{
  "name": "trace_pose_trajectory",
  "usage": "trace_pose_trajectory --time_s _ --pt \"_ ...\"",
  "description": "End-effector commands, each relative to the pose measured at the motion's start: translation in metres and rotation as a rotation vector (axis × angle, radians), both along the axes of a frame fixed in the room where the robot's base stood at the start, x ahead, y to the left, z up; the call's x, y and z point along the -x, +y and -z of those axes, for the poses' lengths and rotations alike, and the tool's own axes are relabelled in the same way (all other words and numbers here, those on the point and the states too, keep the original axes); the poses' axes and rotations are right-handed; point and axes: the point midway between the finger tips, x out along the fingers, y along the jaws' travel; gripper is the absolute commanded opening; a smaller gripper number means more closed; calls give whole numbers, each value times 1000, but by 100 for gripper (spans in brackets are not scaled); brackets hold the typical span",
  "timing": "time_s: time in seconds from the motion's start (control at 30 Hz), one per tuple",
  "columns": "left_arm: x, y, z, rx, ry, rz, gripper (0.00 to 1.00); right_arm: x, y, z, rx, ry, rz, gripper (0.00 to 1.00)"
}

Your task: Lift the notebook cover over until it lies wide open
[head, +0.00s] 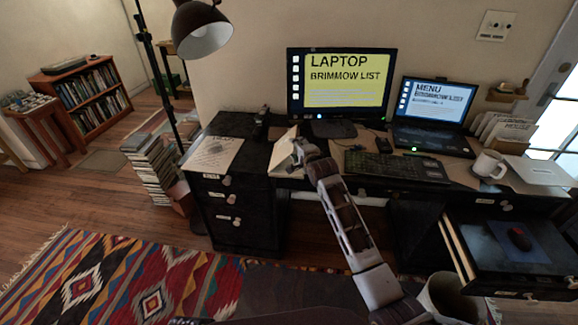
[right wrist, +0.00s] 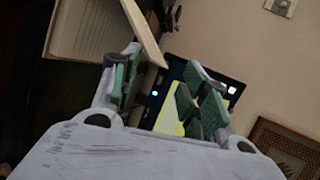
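The notebook stands partly open at the front edge of the desk, left of the keyboard. Its raised cream cover (head: 283,149) shows in the head view, and its pale pages (right wrist: 88,28) show at the upper left of the right wrist view. The cover (right wrist: 146,32) is tilted up there, its lower edge by the left finger. My right gripper (head: 301,152) is at the right side of the cover. Its two green-padded fingers (right wrist: 163,90) are apart with nothing between them; whether one touches the cover, I cannot tell. My left gripper is not in view.
A monitor (head: 342,82), keyboard (head: 397,166), laptop (head: 435,108) and mug (head: 488,165) stand right of the notebook. A printed sheet (head: 213,154) lies to its left. A lamp (head: 201,30) hangs at the upper left. An open drawer (head: 490,250) juts out at the right.

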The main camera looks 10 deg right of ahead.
Motion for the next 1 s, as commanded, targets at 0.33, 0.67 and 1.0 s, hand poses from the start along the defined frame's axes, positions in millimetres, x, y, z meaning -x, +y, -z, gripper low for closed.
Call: trace_pose_trajectory --time_s 0.33,0.67,1.0 --pt "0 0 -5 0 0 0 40 -1 5 -6 -1 -1 -1 45" --pt "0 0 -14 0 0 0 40 -4 14 -16 0 -1 0 45" --pt "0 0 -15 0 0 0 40 -4 17 -17 0 -1 0 45"
